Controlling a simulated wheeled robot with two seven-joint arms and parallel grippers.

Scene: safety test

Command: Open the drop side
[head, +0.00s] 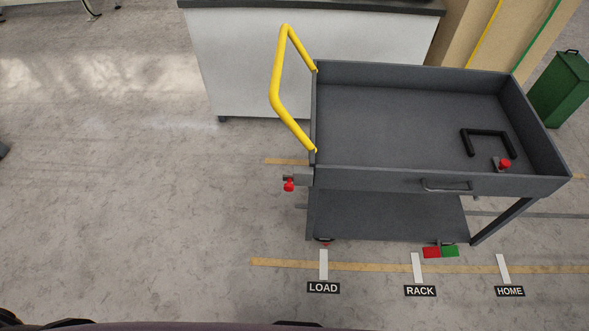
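A dark grey cart (337,168) with a deep top tray stands in the head view, right of centre. Its near side panel (390,180) is up and carries a metal bar handle (447,187). A red knob (289,185) on a grey bracket sticks out at the cart's left end, below a yellow push handle (277,85). A second red knob (504,163) shows inside the tray near the right, beside a black U-shaped handle (488,133). Neither of my grippers is in view.
A white cabinet (250,60) stands behind the cart, and a green can (562,88) to its right. A red and green pedal (440,252) is low at the cart's front. Floor signs LOAD (323,288), RACK (420,291) and HOME (510,291) lie nearer. The left floor is clear.

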